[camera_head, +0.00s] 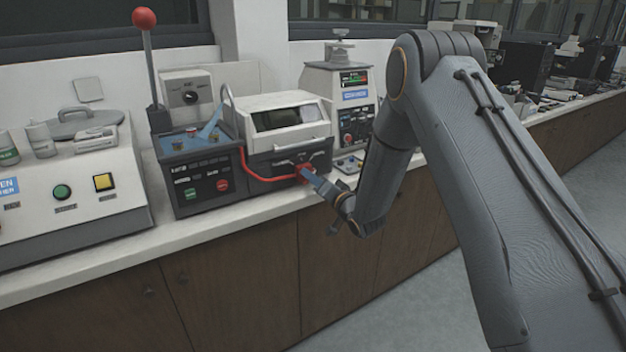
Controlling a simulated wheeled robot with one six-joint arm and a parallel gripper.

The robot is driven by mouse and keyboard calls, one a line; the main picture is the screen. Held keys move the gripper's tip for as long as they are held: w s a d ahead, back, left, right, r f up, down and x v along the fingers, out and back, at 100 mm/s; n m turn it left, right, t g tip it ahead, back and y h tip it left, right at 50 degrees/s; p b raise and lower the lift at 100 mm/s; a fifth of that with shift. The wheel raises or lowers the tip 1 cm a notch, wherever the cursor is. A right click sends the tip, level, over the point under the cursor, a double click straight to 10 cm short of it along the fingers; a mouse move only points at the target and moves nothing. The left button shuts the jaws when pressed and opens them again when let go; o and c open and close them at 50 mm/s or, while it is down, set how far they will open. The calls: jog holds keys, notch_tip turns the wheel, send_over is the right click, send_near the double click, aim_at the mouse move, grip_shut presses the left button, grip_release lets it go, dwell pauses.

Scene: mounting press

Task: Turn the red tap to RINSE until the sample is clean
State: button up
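A red tap (304,168) sits low on the front of a grey and white machine with a dark window, and a red hose (262,178) runs from it to the left. My gripper (312,177) is at the tap, coming in from the right and below. Its fingertips overlap the tap in the picture. Whether they touch or close on it is too small to tell. The RINSE marking cannot be read from here. The sample is not visible; the machine's window (284,117) shows no clear contents.
A control unit with a red-knobbed lever (144,18) and green and red buttons stands left of the machine. A white device with a screen (354,79) stands close on the right. A console with a green button (62,191) is at far left. The floor in front is clear.

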jog(key=b+v, duration=0.1)
jog(key=v, duration=0.6)
jog(key=shift+s+d, duration=0.25)
jog(key=shift+s, duration=0.1)
